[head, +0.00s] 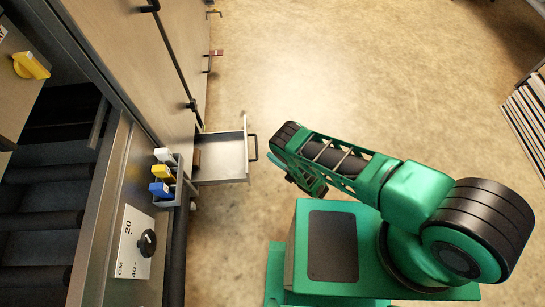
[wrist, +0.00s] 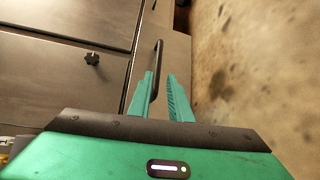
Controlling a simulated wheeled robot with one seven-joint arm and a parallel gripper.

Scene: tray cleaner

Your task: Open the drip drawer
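My gripper (head: 270,156) is just right of the handle in the head view. In the wrist view the two teal fingers (wrist: 160,82) are apart with nothing clamped between them. The handle (wrist: 158,58) runs upward from the gap between the fingertips. I cannot tell whether a finger touches it.
The machine's panels with dark knobs (head: 191,105) stand left of the drawer. A small rack holds blue, yellow and white-topped items (head: 161,172) near the drawer. A dial plate (head: 130,245) is at lower left. The floor (head: 370,80) is clear; a slatted thing (head: 525,125) stands far right.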

